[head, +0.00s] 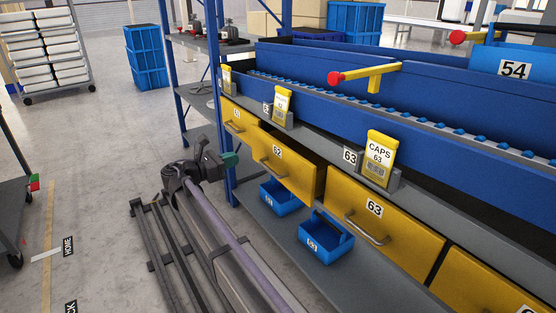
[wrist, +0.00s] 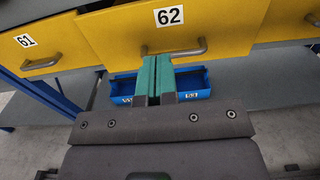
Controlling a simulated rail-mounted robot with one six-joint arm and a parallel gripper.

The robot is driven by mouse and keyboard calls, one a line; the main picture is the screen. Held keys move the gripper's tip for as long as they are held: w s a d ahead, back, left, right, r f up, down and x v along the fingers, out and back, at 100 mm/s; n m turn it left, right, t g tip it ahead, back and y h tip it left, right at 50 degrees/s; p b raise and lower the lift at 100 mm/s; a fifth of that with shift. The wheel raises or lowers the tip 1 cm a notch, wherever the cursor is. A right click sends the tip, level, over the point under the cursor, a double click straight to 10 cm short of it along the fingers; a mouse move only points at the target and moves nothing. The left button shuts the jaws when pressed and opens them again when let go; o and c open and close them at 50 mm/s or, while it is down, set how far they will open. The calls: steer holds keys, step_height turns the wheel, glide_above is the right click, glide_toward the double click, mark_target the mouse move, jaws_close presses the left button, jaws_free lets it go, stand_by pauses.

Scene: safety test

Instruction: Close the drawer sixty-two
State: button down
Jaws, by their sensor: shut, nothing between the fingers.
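Drawer sixty-two (head: 289,172) is a yellow drawer with a white label, in the row under the blue conveyor. It stands partly out, its front ahead of the neighbouring fronts, with a dark gap at its top right. It fills the upper middle of the wrist view (wrist: 200,28). Its grey bar handle (wrist: 190,50) is on the front. My gripper (head: 236,159) has green fingers, shut together and empty. In the wrist view the fingertips (wrist: 156,58) overlap the handle's left part. Whether they touch it I cannot tell.
Drawer 61 (head: 236,119) is left and drawer 63 (head: 358,205) right of it. Blue bins (head: 326,240) stand on the grey shelf below. A blue rack post (head: 222,150) stands near my gripper. The floor at left is mostly clear.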

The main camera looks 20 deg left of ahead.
mark_target(276, 142)
steer(key=x, duration=0.9)
steer(key=r+x, duration=0.1)
steer(key=x, duration=0.3)
steer(key=shift+w+d+r, duration=0.1)
steer(key=shift+d, duration=0.35)
steer(key=shift+x, duration=2.35)
steer(key=shift+r, duration=0.1)
steer(key=v, duration=1.4)
steer(key=shift+s+f, duration=0.2)
steer(key=shift+a, duration=0.15)
